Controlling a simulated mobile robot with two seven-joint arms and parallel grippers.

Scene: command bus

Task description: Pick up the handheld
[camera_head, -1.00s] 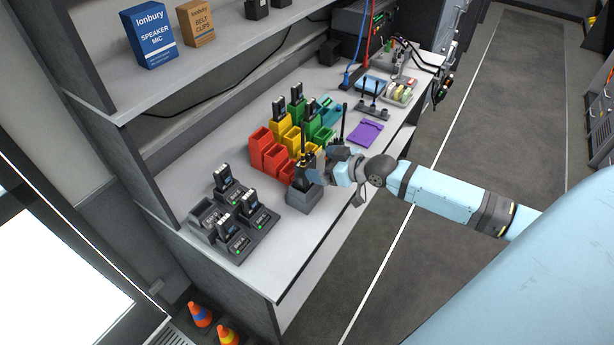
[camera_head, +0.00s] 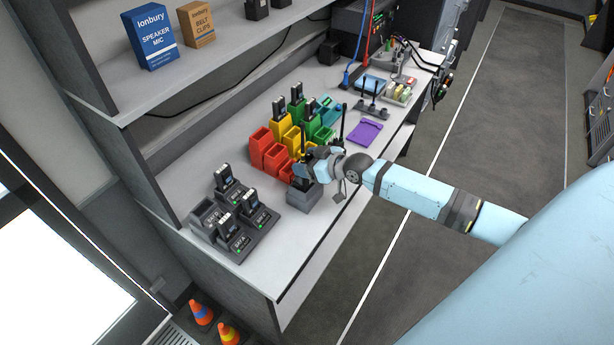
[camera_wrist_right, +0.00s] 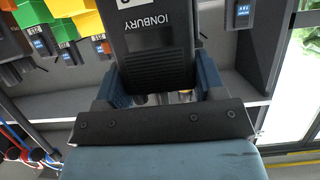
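A dark handheld radio (camera_wrist_right: 155,60) marked IONBURY fills the upper middle of the right wrist view, its knobs toward my gripper. My right gripper (camera_wrist_right: 160,88) has one blue finger on each side of it, close to its sides; I cannot tell whether they press on it. In the head view my right gripper (camera_head: 308,164) is above a grey block-shaped holder (camera_head: 303,197) near the table's front edge, and it mostly hides the handheld there. My left gripper is not in view.
Red bins (camera_head: 268,152), yellow bins and green bins stand just behind the gripper, some holding radios. A dark charger (camera_head: 236,240) with several radios is to the left. A purple cloth-like item (camera_head: 365,132) lies to the right. The table front is bare.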

